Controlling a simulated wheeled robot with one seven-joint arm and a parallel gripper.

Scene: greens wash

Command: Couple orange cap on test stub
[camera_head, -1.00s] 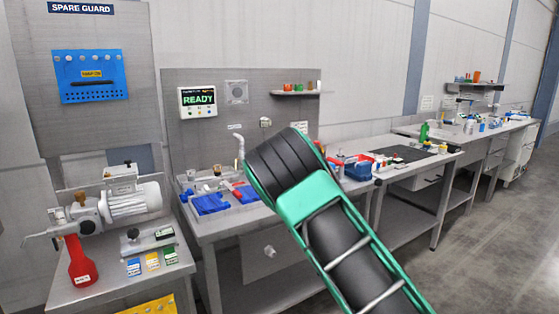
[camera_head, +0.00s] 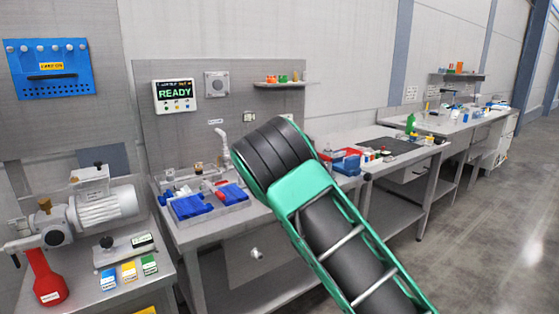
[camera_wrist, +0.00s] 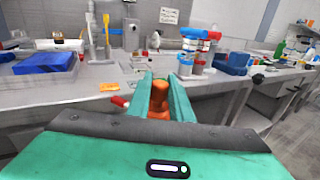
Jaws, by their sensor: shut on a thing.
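The orange cap (camera_wrist: 158,102) is between the two teal fingers of my gripper (camera_wrist: 160,92) in the wrist view, and the fingers are shut on it. Behind it is the front edge of the grey workbench. In the head view my arm's black and green links hide the gripper and cap. A short pale stub (camera_head: 255,254) sticks out of the panel below the bench top; I cannot tell whether it is the test stub. A white curved pipe (camera_head: 222,145) rises at the back of the same bench.
A blue tray (camera_head: 191,207) lies on the bench. A display (camera_head: 175,95) reading READY hangs behind it. More benches run off to the right; the floor (camera_head: 475,250) there is clear.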

